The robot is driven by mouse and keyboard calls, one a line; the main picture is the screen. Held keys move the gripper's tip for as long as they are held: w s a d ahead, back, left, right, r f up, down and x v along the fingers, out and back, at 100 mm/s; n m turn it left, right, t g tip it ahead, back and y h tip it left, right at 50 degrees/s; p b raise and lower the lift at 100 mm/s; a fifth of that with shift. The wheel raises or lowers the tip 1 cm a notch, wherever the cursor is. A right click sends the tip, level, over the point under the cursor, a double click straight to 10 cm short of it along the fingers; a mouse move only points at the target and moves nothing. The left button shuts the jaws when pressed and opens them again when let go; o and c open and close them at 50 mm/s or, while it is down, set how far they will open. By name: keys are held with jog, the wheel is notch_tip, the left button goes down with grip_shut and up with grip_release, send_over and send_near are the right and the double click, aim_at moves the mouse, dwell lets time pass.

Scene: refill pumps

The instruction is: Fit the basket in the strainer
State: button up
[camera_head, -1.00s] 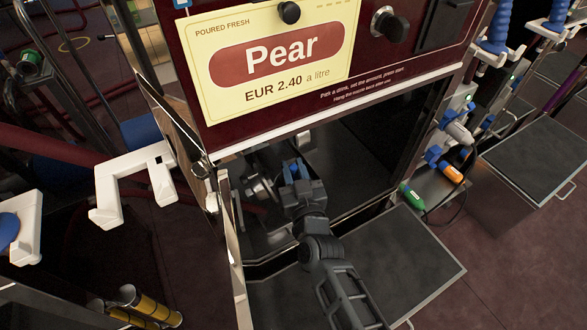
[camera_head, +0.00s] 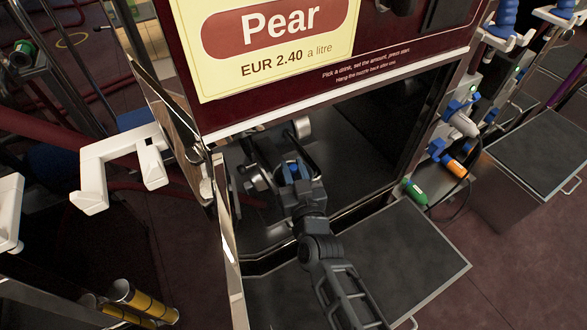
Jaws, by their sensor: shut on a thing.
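My gripper (camera_head: 291,172) reaches through the open front of the Pear pump's lower cabinet. It is shut, with blue showing at its tip; its wrist and jaws hide most of what it holds, so I cannot make out the basket's shape. Just left of the jaws is a metal round fitting (camera_head: 258,178), which looks like part of the strainer. A second silvery cylinder (camera_head: 302,128) shows behind and above the gripper. The strainer's mouth is not clearly visible, and I cannot tell whether the held thing touches it.
The cabinet's open door (camera_head: 226,240) stands close left of my arm. The pump's maroon front panel (camera_head: 330,80) overhangs the opening. A dark step plate (camera_head: 400,255) lies below right. White hooks (camera_head: 120,165) stick out at left. The cabinet's right interior is clear.

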jog(key=shift+f, duration=0.4)
jog(key=o, duration=0.9)
jog(key=p+v, duration=0.2)
jog(key=v, duration=0.5)
jog(key=shift+s+d, duration=0.1)
jog(key=shift+s, duration=0.3)
